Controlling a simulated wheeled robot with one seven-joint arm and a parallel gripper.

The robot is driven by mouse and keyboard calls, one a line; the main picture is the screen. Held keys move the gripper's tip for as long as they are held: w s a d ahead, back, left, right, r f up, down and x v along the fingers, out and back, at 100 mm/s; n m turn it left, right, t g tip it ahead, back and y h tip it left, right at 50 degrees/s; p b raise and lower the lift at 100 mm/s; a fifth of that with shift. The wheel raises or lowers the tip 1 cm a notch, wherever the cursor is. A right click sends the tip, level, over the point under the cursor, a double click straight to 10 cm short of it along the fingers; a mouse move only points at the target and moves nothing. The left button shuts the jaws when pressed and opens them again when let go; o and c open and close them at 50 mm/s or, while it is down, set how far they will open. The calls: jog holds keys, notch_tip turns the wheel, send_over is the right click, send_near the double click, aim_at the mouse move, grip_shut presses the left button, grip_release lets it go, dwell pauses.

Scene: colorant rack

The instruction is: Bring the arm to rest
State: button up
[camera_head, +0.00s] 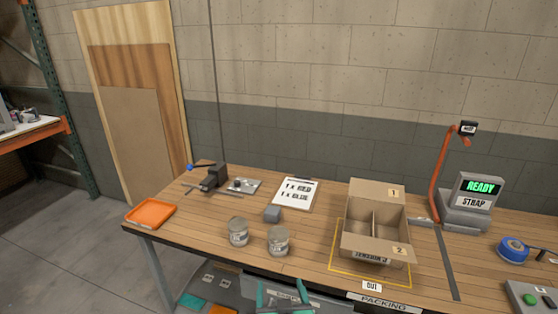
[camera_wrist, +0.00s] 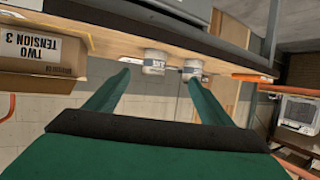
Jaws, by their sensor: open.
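My gripper (camera_head: 286,296) shows at the bottom edge of the head view, in front of the bench's front edge. In the wrist view my gripper (camera_wrist: 158,82) has its two green fingers spread wide, with nothing between them. The wrist picture is upside down. Two grey cans, the left can (camera_head: 238,232) and the right can (camera_head: 278,240), stand upright on the bench beyond my gripper. Cans also show past the fingertips in the wrist view, one (camera_wrist: 154,62) near the middle and one (camera_wrist: 192,70) to its right. Most of my arm is out of view.
An open, divided cardboard box (camera_head: 376,254) stands inside a yellow outline on the wooden bench (camera_head: 315,235). An orange tray (camera_head: 150,213), grey block (camera_head: 272,214), clipboard (camera_head: 296,194), vise (camera_head: 214,176), strapping unit (camera_head: 466,212) and blue tape roll (camera_head: 513,249) are also on the bench.

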jog(key=s+f+h, duration=0.1)
jog(key=s+f, duration=0.5)
jog(key=s, duration=0.4)
jog(key=s+f, duration=0.6)
jog(key=s, duration=0.4)
jog(key=s+r, duration=0.1)
jog(key=s, duration=0.9)
jog(key=s+r+m+t, duration=0.1)
jog(key=s+r, duration=0.1)
jog(key=s, duration=0.8)
jog(key=shift+a+r+t, duration=0.2)
jog(key=shift+r+t, duration=0.05)
jog(key=shift+t, duration=0.05)
jog(key=shift+o, duration=0.4)
